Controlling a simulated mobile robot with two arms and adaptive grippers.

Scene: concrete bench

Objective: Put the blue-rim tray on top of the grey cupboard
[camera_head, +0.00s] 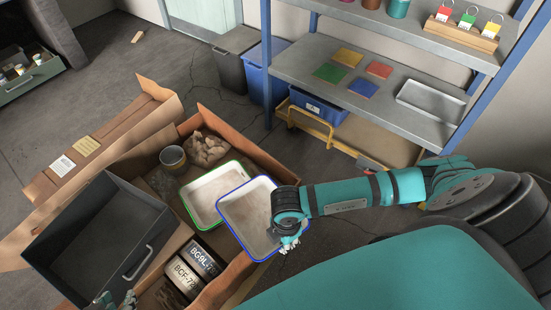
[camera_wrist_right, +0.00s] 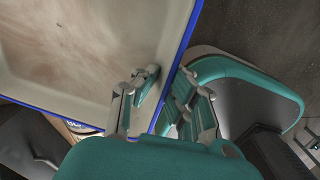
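The blue-rim tray (camera_head: 236,205) is white inside and tilted. It overlaps the green-rim tray (camera_head: 203,195) and the right wall of the cardboard box. My right gripper (camera_head: 288,241) is at its right rim. In the right wrist view, one finger of this gripper (camera_wrist_right: 166,88) is inside the tray (camera_wrist_right: 85,45) and one outside, close on either side of the wall. My left gripper (camera_head: 118,300) is partly cut off at the bottom edge, its fingers apart, with nothing seen between them. I cannot clearly make out a grey cupboard.
A shelf (camera_head: 310,55) at upper right bears coloured squares and a metal tray (camera_head: 430,100). Bins (camera_head: 235,55) stand left of it.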

